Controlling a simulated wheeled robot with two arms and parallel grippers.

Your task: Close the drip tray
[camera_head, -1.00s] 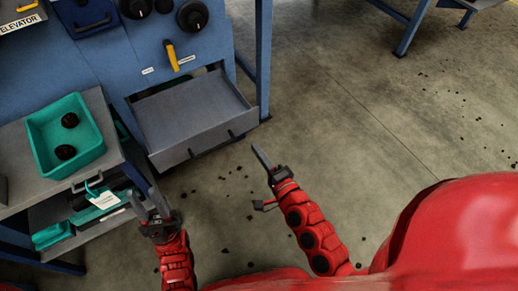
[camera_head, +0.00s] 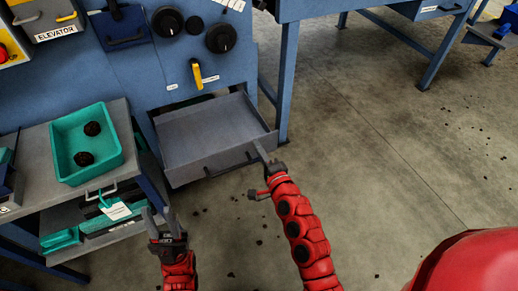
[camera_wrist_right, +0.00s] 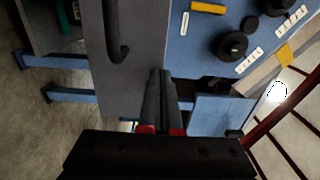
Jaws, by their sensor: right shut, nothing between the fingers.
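The drip tray (camera_head: 205,130) is a grey drawer, pulled out low at the front of the blue machine. Its front panel has a dark handle, which also shows in the right wrist view (camera_wrist_right: 117,38). My right gripper (camera_head: 260,148) is shut and empty, at the right end of the tray's front panel. In the right wrist view its fingertips (camera_wrist_right: 160,74) overlap the panel's edge; I cannot tell if they touch it. My left gripper (camera_head: 159,218) has its fingers apart, empty, below and left of the tray, in front of the shelf unit.
A teal bin (camera_head: 67,165) with two dark lumps stands on the grey shelf unit (camera_head: 30,190) left of the tray. A yellow lever (camera_head: 197,73) and black knobs are above the tray. A blue leg (camera_head: 285,100) stands just right. The floor in front has scattered dark bits.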

